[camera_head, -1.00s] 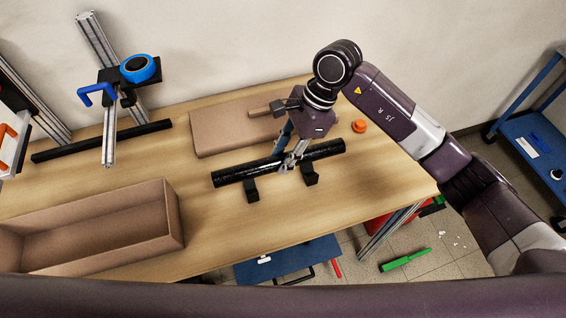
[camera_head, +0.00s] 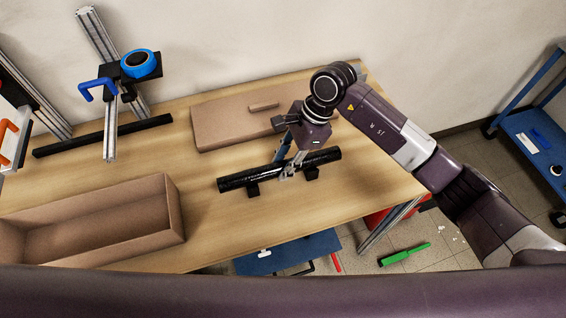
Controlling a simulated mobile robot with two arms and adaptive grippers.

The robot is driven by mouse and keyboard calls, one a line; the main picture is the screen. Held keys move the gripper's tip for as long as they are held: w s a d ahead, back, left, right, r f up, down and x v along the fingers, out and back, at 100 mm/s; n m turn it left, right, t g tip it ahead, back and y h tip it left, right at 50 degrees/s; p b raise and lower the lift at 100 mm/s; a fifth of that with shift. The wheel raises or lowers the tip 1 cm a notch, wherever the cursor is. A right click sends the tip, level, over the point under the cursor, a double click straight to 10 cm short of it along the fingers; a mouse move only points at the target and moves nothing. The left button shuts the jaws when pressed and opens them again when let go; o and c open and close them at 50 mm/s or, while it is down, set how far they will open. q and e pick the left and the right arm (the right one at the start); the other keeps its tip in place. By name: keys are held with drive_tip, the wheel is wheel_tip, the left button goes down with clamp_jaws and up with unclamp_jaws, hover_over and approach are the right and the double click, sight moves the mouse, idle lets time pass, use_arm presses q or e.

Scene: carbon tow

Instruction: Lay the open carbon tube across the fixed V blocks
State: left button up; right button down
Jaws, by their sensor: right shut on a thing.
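The carbon tube (camera_head: 238,181) is a glossy black cylinder lying crosswise over the two black V blocks, the left one (camera_head: 253,190) and the right one (camera_head: 312,174). The tube covers most of each block, and only their front faces show below it. It looks level and at or very near the blocks; I cannot tell whether it rests fully in both grooves. My right gripper (camera_head: 287,173) comes down from above and is shut on the tube near its middle, between the blocks. My left gripper is not in view.
An open cardboard box (camera_head: 176,220) stands at the front left of the wooden table (camera_head: 370,195). A flat cardboard piece (camera_head: 215,118) lies behind the tube. A metal stand with a blue ring (camera_head: 139,64) stands at the back left. The table's right side is clear.

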drive_tip(key=shift+f+b, duration=0.3)
drive_tip(key=shift+b, duration=0.05)
drive_tip(key=c, duration=1.5)
unclamp_jaws()
drive_tip(key=shift+r, duration=0.15)
drive_tip(key=shift+r+p, duration=0.8)
drive_tip(key=shift+p, duration=0.25)
drive_tip(key=shift+w+d+r+b, duration=0.2)
drive_tip(key=shift+d+r+b, duration=0.3)
drive_tip(key=shift+r+b, duration=0.3)
drive_tip(key=s+b+v, duration=0.1)
drive_tip(key=b+v, duration=0.2)
drive_tip(key=v, duration=0.6)
drive_tip(key=shift+w+r, duration=0.3)
drive_tip(key=shift+w, duration=0.1)
